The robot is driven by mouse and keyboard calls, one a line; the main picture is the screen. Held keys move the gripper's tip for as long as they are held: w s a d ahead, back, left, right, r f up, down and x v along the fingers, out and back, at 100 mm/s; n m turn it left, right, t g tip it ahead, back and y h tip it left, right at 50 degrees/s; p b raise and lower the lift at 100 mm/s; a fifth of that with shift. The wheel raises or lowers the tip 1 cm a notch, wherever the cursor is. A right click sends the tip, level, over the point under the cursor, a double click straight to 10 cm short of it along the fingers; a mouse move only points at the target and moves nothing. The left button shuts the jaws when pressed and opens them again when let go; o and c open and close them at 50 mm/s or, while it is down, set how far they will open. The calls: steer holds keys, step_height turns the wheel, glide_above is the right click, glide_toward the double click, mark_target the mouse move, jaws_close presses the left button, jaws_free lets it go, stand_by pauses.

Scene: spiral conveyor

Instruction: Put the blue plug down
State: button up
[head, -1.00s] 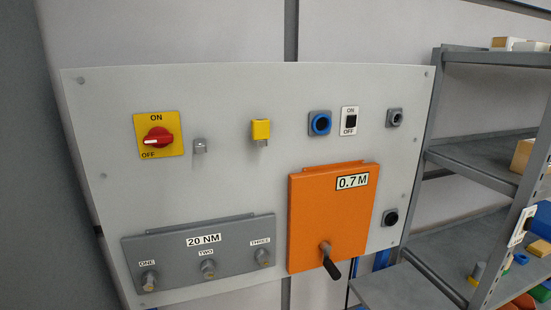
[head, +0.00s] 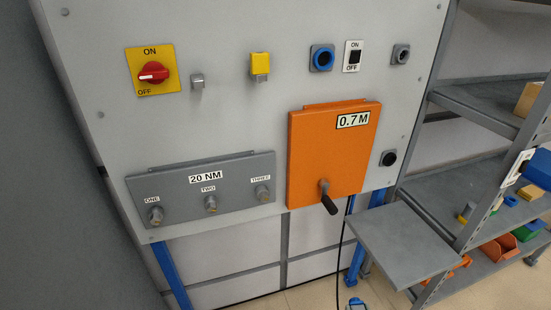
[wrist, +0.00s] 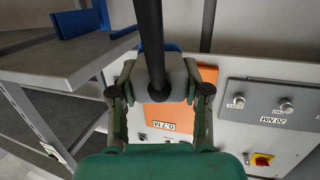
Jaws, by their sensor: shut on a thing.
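In the wrist view my gripper (wrist: 161,92) has its green fingers on both sides of a grey block (wrist: 168,74) and is shut on it. A thick black cable or rod (wrist: 150,35) runs up from this block, which I take to be the body of the blue plug. A bit of blue (wrist: 173,47) shows just behind it; most of its face is hidden. The orange box marked 0.7 M (wrist: 182,113) is beyond it. My gripper does not show in the head view. A blue-ringed socket (head: 321,58) is high on the grey panel (head: 220,115).
A bare grey shelf board (head: 405,240) juts out right of the orange box (head: 332,150); a grey shelf (wrist: 60,62) also shows in the wrist view. A shelf rack (head: 490,110) with bins stands at right. A black cable (head: 342,250) hangs below the box, which has a black-handled crank (head: 327,198).

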step_height(320, 180, down, 6)
steer(key=s, duration=0.1)
steer(key=shift+s+d+h, duration=0.3)
steer(key=shift+s+d, duration=0.05)
steer(key=shift+d, duration=0.05)
steer(key=shift+r, duration=0.15)
